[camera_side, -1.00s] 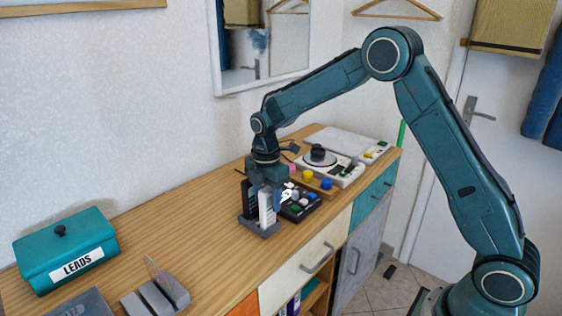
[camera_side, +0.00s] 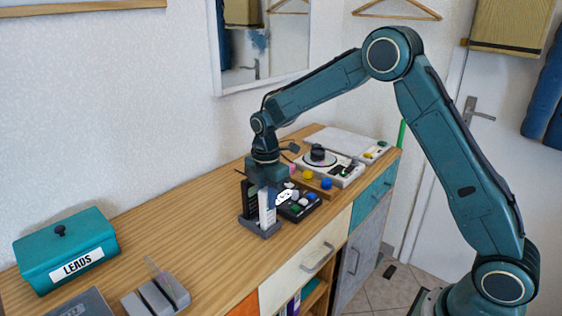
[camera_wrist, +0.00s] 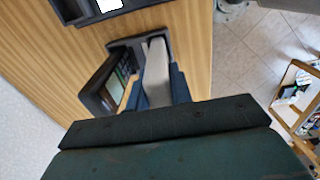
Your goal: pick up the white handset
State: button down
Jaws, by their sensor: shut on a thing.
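The white handset (camera_side: 267,208) stands upright in a grey holder (camera_side: 260,230) on the wooden sideboard. It also shows in the wrist view (camera_wrist: 157,75), between my two blue fingers. My gripper (camera_side: 268,192) points down from above and is shut on the handset's upper part. In the wrist view my gripper (camera_wrist: 158,90) has one finger on each side of it. A black handset (camera_side: 249,200) stands in the same holder, just left of the white one; it shows dark with a screen in the wrist view (camera_wrist: 110,90).
A black button box (camera_side: 299,205) lies close to the right of the holder. A turntable-like device (camera_side: 325,168) and coloured knobs stand behind it. A teal LEADS box (camera_side: 65,250) and a grey slotted stand (camera_side: 155,298) are at the left. The sideboard between is clear.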

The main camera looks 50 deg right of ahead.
jog(key=shift+r, duration=0.1)
notch_tip(320, 180, up, 20)
dwell(0.7)
dwell(0.5)
